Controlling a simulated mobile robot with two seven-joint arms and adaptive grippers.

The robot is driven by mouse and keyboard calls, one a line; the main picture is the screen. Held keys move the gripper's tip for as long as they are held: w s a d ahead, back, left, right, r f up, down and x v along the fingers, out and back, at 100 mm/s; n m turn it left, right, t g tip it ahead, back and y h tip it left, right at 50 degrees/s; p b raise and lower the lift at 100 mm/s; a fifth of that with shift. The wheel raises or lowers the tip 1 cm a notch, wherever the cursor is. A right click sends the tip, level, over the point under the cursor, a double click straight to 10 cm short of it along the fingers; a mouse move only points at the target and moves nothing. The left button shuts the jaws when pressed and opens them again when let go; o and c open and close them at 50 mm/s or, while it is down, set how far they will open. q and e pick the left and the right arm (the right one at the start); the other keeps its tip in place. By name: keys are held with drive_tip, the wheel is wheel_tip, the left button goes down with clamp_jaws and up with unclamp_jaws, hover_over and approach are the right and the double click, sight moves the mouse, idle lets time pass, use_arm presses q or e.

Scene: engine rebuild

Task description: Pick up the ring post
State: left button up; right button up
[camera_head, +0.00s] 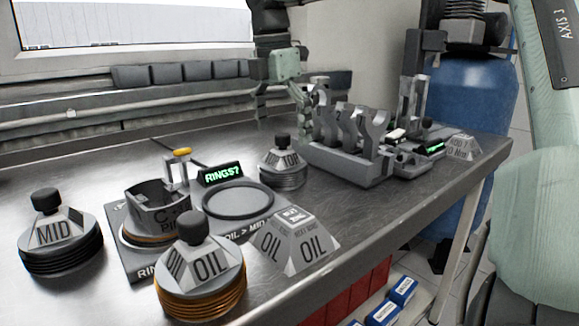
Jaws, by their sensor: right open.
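Three ring posts with black knobs stand on the metal bench. The TOP post (284,160) is farthest back, the MID post (58,239) is at the left, and the OIL post (198,266) with copper-coloured rings is at the front. My right gripper (284,108) is open and empty, pointing down over the back of the bench. In the picture it is just above the knob of the TOP post; I cannot tell the exact gap. My left gripper is out of view.
A base plate holds a grey piston cup (157,207), a dark ring (238,201) and a lit RINGS sign (222,173). An OIL label block (298,246) stands beside it. A grey engine fixture (345,160) is close right of the TOP post.

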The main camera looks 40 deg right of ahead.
sight(285, 157)
drive_tip(key=f, duration=0.5)
drive_tip(key=shift+s+d+f, duration=0.1)
drive_tip(key=shift+s+f, duration=0.1)
drive_tip(key=shift+f, duration=0.05)
drive_tip(key=c, duration=1.4)
